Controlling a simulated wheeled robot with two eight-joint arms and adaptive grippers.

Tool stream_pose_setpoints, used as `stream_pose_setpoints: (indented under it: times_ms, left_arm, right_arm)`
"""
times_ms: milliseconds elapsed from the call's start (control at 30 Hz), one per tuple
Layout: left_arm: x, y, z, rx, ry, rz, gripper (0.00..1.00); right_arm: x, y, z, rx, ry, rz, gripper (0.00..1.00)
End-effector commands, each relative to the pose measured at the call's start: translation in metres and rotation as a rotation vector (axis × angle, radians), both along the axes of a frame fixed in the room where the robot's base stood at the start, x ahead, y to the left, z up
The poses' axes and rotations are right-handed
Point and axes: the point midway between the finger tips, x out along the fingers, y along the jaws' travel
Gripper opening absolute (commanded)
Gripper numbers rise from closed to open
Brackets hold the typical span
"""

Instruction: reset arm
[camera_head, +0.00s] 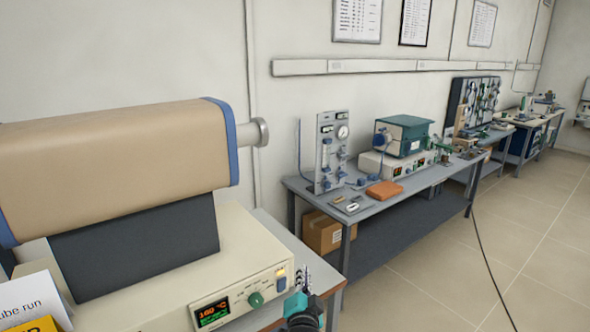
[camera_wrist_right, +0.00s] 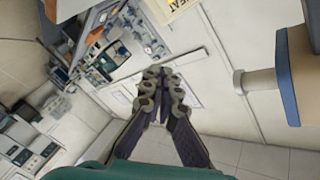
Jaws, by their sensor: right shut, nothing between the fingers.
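My right gripper (camera_head: 302,300) shows at the bottom of the head view, just right of the furnace's control panel and close to its front corner. In the right wrist view my right gripper (camera_wrist_right: 161,72) has its fingertips together with nothing between them. The tube furnace (camera_head: 110,165) has a tan cylindrical body with blue end rings on a cream base. Its panel has a lit display (camera_head: 212,313) and a green knob (camera_head: 256,299). The furnace end also shows at the right of the wrist view (camera_wrist_right: 290,80). My left gripper is not in view.
A grey bench (camera_head: 400,184) along the wall holds a flow-meter panel (camera_head: 331,150), a green-topped instrument (camera_head: 403,135) and an orange block (camera_head: 384,190). A cardboard box (camera_head: 326,233) sits beneath it.

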Motion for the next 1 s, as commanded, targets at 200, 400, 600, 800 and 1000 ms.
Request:
stream_pose_setpoints:
  times_ms: [200,400,600,800,1000]
  left_arm:
    - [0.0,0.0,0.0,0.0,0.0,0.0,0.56]
    - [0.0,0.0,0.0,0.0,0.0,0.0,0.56]
    - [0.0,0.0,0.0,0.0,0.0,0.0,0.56]
    - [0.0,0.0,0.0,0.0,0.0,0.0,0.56]
    - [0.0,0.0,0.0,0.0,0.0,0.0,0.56]
  right_arm:
    - [-0.047,0.001,0.075,-0.247,-0.093,0.3,0.0]
    - [-0.12,-0.023,0.03,-0.508,0.153,0.509,0.0]
    - [-0.207,-0.098,-0.048,-0.689,0.569,0.523,0.0]
    - [-0.259,-0.151,-0.081,-0.749,0.808,0.456,0.0]
    - [-0.27,-0.162,-0.086,-0.76,0.856,0.437,0.0]
